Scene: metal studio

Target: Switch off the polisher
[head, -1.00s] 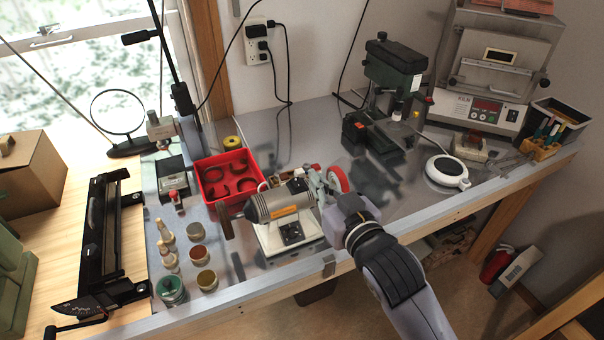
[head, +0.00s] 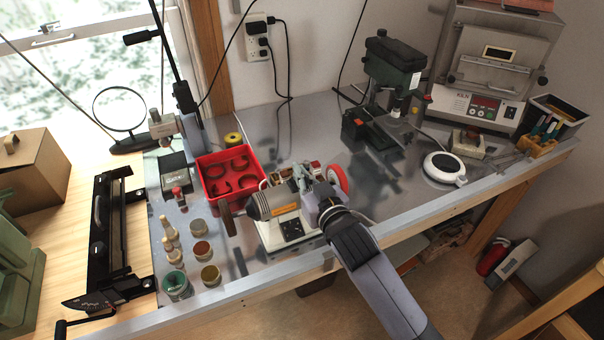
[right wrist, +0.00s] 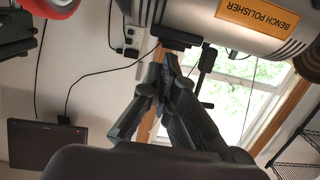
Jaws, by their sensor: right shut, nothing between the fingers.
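The bench polisher (head: 275,204) stands near the front edge of the metal bench, with a grey body, an orange label and a pale base. A dark switch panel (head: 291,228) is on the front of its base; its switch position is too small to tell. My right gripper (head: 301,178) is shut and empty, over the right part of the polisher and left of its red wheel (head: 338,178). In the right wrist view the shut fingertips (right wrist: 165,52) are just below the polisher body (right wrist: 222,20); I cannot tell whether they touch it. My left gripper is not in view.
A red tray (head: 230,176) stands behind the polisher, and several small jars (head: 201,250) stand to its left. A green drill press (head: 392,75) and a white round device (head: 444,167) are farther right. The bench between polisher and drill press is mostly clear.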

